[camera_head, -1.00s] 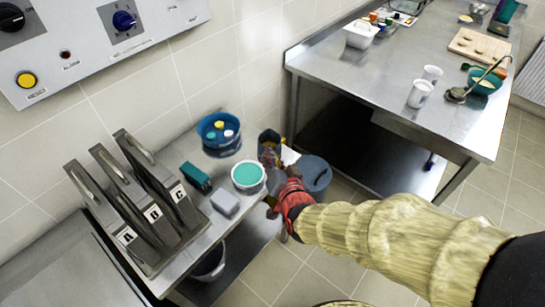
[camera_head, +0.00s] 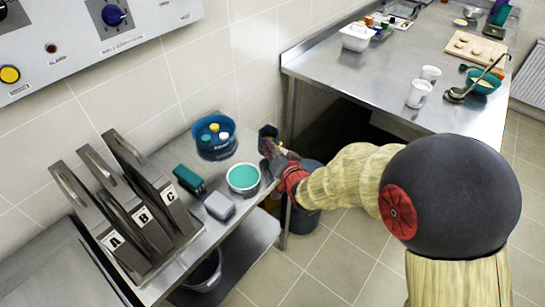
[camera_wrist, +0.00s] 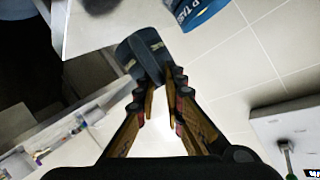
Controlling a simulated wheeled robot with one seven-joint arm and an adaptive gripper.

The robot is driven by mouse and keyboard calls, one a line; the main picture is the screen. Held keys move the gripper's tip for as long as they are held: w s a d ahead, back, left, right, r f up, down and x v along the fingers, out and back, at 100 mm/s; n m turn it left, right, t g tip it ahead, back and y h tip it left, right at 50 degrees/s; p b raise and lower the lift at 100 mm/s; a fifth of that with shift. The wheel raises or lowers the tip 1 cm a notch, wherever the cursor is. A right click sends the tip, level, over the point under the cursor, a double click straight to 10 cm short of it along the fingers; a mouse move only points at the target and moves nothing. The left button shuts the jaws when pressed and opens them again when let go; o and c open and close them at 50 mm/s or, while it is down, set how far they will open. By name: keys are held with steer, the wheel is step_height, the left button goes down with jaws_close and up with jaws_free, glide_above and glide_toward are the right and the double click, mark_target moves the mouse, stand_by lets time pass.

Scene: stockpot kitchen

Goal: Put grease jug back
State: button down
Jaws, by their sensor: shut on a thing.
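The grease jug appears to be the dark grey-blue vessel (camera_head: 267,133) at the right end of the small steel table. It also shows in the wrist view (camera_wrist: 135,52), just beyond my fingertips. My gripper (camera_head: 273,153) is shut on the jug's near side, and in the wrist view its two fingers (camera_wrist: 160,88) close on it. The jug looks roughly upright in the head view. I cannot tell whether its base touches the table. Part of it is hidden behind the fingers.
On the small table (camera_head: 188,257) are a blue tub (camera_head: 214,150), a white bowl with teal contents (camera_head: 243,177), a grey block (camera_head: 219,206), a teal brush-like item (camera_head: 189,179) and lettered upright holders (camera_head: 170,190). A bin (camera_head: 305,219) stands on the floor right of it.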

steer(key=shift+w+f, duration=0.3)
steer(key=shift+w, duration=0.05)
steer(key=shift+f+b, duration=0.55)
steer(key=shift+f, duration=1)
steer(key=shift+f, duration=0.15)
steer(key=c, duration=1.9)
jaws_free()
steer(key=shift+s+d+r, duration=0.15)
steer(key=shift+s+r, duration=0.05)
steer(key=shift+r, duration=0.05)
steer(key=p+v, duration=0.2)
steer(key=v, duration=0.9)
steer(key=shift+s+p, duration=0.3)
steer(key=shift+p, duration=0.1)
